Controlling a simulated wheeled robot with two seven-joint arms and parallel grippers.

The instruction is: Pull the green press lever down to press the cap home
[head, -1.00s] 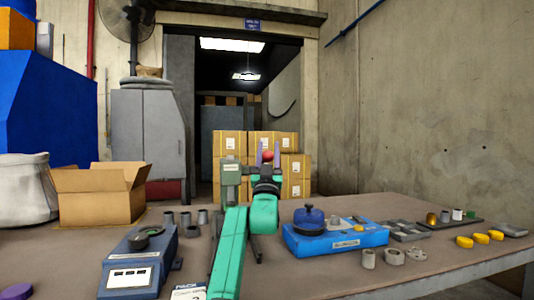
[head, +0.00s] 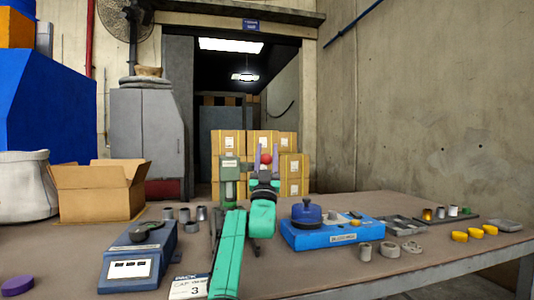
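The press (head: 229,172), a grey-green upright post with a small label on its head, stands near the middle of the table. A red ball knob (head: 266,159) shows just right of the press head. The lever's arm is mostly hidden behind my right gripper. My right gripper (head: 267,155) is at the end of the teal arm, pointing away, with its two purplish fingers apart on either side of the knob. I cannot tell whether they touch it. The cap and the foot of the press are hidden behind my arm. My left gripper is not in view.
A blue box with a round dark-blue knob (head: 306,212) stands right of my arm. A blue scale (head: 135,265) and a PACK 3 card (head: 189,287) are to the left. Grey cylinders, trays (head: 400,226) and yellow caps (head: 476,231) lie around. An open carton (head: 100,195) stands at the back left.

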